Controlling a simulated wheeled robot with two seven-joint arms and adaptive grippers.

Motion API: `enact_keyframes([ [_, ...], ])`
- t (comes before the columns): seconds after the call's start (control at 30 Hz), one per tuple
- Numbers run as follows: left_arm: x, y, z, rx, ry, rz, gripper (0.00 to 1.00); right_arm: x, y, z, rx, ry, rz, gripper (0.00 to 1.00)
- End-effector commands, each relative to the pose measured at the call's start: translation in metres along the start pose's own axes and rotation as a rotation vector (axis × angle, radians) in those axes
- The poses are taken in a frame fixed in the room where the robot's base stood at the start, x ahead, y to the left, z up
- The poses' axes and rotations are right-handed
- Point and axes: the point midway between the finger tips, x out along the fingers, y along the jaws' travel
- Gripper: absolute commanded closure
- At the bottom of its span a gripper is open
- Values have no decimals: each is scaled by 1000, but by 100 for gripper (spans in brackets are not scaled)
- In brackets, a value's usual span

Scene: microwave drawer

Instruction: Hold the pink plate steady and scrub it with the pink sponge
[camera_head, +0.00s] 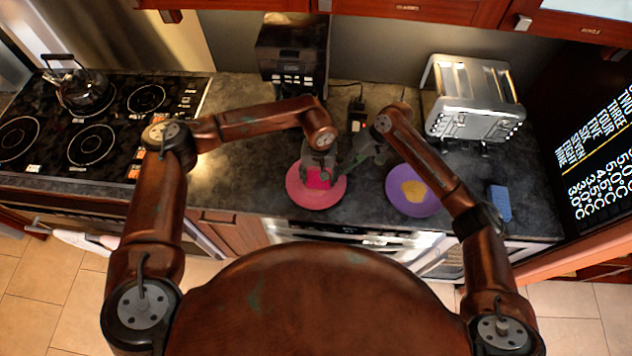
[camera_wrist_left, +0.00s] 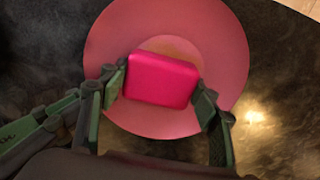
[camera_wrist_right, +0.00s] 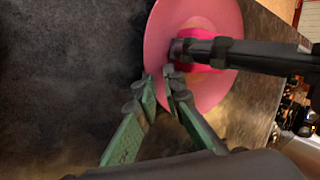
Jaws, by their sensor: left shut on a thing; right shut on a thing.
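The pink plate (camera_head: 300,195) lies on the dark counter near its front edge. The pink sponge (camera_head: 318,178) is over the plate's middle, and in the left wrist view the sponge (camera_wrist_left: 162,80) sits between the fingers of my left gripper (camera_wrist_left: 160,92), which is shut on it. A brownish-orange patch (camera_wrist_left: 172,45) shows on the plate beside the sponge. My right gripper (camera_wrist_right: 160,85) is shut on the rim of the plate (camera_wrist_right: 215,90), at its right side in the head view. Whether the sponge touches the plate cannot be told.
A purple plate (camera_head: 400,203) with a yellow patch (camera_head: 413,190) lies to the right. A blue sponge (camera_head: 500,203) lies farther right. A toaster (camera_head: 475,95) and a coffee maker (camera_head: 292,55) stand behind. A stove with a kettle (camera_head: 82,92) is at left.

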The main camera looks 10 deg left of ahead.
Motion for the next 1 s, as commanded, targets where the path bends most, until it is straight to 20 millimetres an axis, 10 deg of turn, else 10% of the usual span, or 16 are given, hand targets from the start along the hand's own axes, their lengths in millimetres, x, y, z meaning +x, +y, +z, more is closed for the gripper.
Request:
enact_keyframes([
  [1.0, 1, -5, 1, -1, -2, 1, 62, 1, -2, 0, -1, 0, -3, 100],
])
